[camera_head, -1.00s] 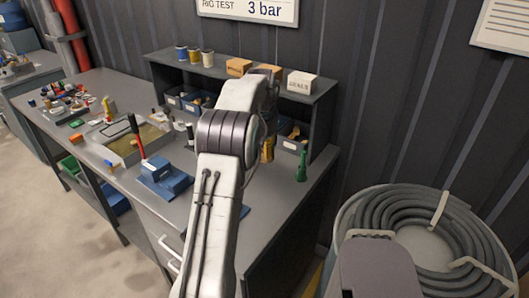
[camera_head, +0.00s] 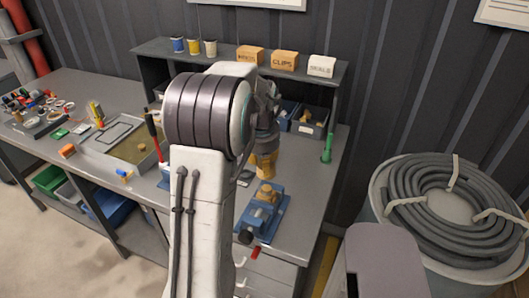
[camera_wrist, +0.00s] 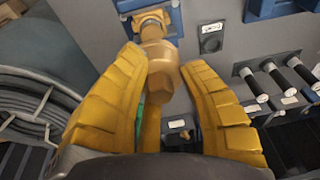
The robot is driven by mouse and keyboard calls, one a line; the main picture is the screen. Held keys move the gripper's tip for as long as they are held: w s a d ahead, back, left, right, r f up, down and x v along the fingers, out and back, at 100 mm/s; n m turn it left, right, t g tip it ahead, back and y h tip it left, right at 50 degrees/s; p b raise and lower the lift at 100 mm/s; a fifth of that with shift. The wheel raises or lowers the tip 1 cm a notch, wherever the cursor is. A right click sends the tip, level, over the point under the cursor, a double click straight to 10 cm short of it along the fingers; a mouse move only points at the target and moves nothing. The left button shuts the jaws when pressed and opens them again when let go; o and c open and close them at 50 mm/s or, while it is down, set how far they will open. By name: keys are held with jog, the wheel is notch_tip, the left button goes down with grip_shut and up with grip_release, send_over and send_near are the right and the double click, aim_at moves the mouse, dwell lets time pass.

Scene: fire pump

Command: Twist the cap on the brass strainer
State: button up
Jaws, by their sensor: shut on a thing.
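The brass strainer (camera_wrist: 153,31) shows at the top of the wrist view, held at a blue vice (camera_wrist: 126,6). Its hex cap (camera_wrist: 166,82) points toward me, between the yellow fingers of my gripper (camera_wrist: 164,64). The fingers are closed around the cap, one on each side, with a third finger partly hidden below it. In the head view, the strainer (camera_head: 267,194) stands on the blue vice (camera_head: 262,216) near the bench front. My gripper (camera_head: 266,165) is right behind it there, partly hidden by my arm.
The bench (camera_head: 300,190) holds a tray (camera_head: 120,142) at left and a green bottle (camera_head: 327,148) at right. A shelf with boxes (camera_head: 284,60) stands behind. A coiled hose (camera_head: 455,205) lies on a drum at right. A red handle (camera_head: 152,125) stands left of my arm.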

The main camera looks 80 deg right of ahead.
aim_at(265, 188)
jog(key=shift+w, duration=0.1)
jog(key=shift+s+m, duration=0.3)
jog(key=shift+w+f, duration=0.15)
jog(key=shift+f, duration=0.1)
jog(key=shift+a+b+x, duration=0.2)
jog(key=shift+b+x, duration=0.75)
jog(key=shift+x, duration=0.1)
jog(key=shift+a+b+x, duration=0.25)
jog(key=shift+b+x, duration=0.75)
jog(key=shift+a+b+x, duration=0.2)
jog(key=shift+b+x, duration=0.75)
jog(key=shift+x, duration=0.1)
jog(key=shift+f+b, duration=0.6)
jog(key=shift+f, duration=0.1)
jog(key=shift+c, duration=0.3)
dwell(0.6)
jog(key=o, duration=1.1)
jog(key=shift+a, duration=0.1)
jog(key=c, duration=1.1)
jog(key=o, duration=1.5)
